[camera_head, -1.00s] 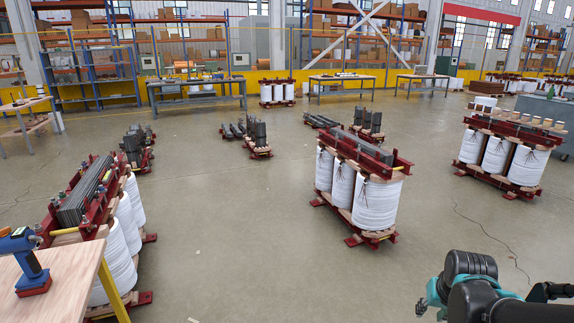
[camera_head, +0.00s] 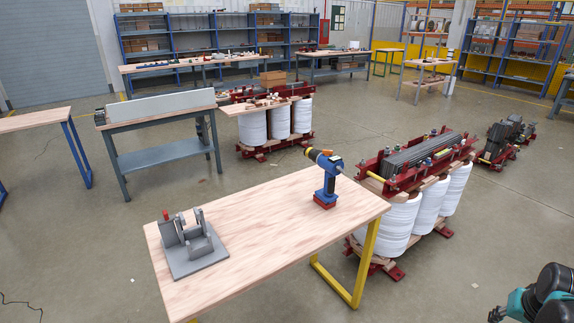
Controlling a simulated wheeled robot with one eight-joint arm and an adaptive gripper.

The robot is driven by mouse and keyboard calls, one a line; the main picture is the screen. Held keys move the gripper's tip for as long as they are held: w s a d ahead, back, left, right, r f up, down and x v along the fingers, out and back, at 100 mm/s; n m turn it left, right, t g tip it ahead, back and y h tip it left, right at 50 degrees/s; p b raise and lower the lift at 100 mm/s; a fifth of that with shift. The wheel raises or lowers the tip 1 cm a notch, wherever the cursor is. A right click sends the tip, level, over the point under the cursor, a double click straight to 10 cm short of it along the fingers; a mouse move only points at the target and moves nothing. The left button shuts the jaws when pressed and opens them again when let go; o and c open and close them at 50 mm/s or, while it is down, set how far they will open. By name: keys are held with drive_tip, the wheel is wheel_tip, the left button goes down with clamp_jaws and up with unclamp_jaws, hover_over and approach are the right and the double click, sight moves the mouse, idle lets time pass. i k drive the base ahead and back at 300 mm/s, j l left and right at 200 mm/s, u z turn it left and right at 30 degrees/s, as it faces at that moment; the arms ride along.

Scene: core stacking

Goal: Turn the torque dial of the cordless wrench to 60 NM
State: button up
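The cordless wrench (camera_head: 328,180) stands upright on its red base near the far right end of a wooden-topped table (camera_head: 265,220) with yellow legs. It has a blue body and handle, with a dark and yellow nose pointing to the upper left. Its torque dial is too small to make out. Part of my arm and gripper (camera_head: 500,312) shows at the lower right corner, well apart from the wrench and over the floor. Its fingers are mostly cut off by the frame edge, so I cannot tell whether it is open.
A grey fixture (camera_head: 188,245) sits at the table's left end. A transformer with white coils (camera_head: 402,222) stands close behind the table's right end, another (camera_head: 278,122) farther back. A grey workbench (camera_head: 165,118) stands at the back left. The floor at front right is clear.

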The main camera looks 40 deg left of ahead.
sight(326, 195)
drive_tip(key=i+j+u, duration=0.15)
drive_tip(key=i+u, duration=0.15)
drive_tip(key=u, duration=0.15)
drive_tip(key=i+u, duration=0.3)
drive_tip(key=u, duration=0.15)
drive_tip(key=i+u, duration=0.4)
drive_tip(key=k, duration=0.1)
